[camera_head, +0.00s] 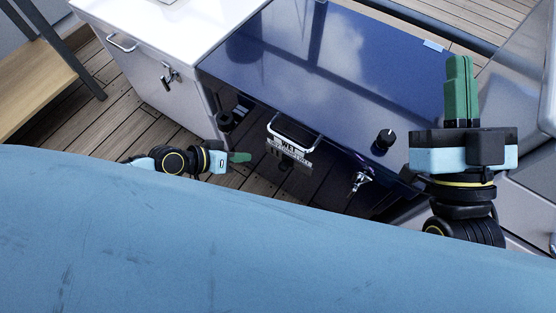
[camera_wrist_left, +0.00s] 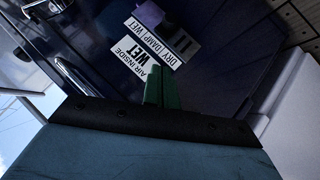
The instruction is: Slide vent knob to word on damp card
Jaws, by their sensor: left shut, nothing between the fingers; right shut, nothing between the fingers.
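In the left wrist view a white card (camera_wrist_left: 136,60) reads "AIR INSIDE WET". Beside it a white strip (camera_wrist_left: 160,42) carries the words DRY, DAMP and WET. A purple-grey block (camera_wrist_left: 150,14), which looks like the vent knob, sits by the strip's upper end; I cannot tell exactly which word it is level with. In the head view the "WET" card (camera_head: 288,147) is small on the blue cabinet's front. My left gripper (camera_head: 240,157) is shut and empty, left of the card; its green fingers (camera_wrist_left: 160,86) appear just below the card. My right gripper (camera_head: 459,90) is shut and empty.
A glossy blue cabinet top (camera_head: 310,65) carries a black round knob (camera_head: 384,140). A metal handle (camera_head: 294,130) juts out by the card, and a metal latch (camera_head: 361,181) is lower right. A white cabinet (camera_head: 150,75) stands left. A blue surface fills the foreground.

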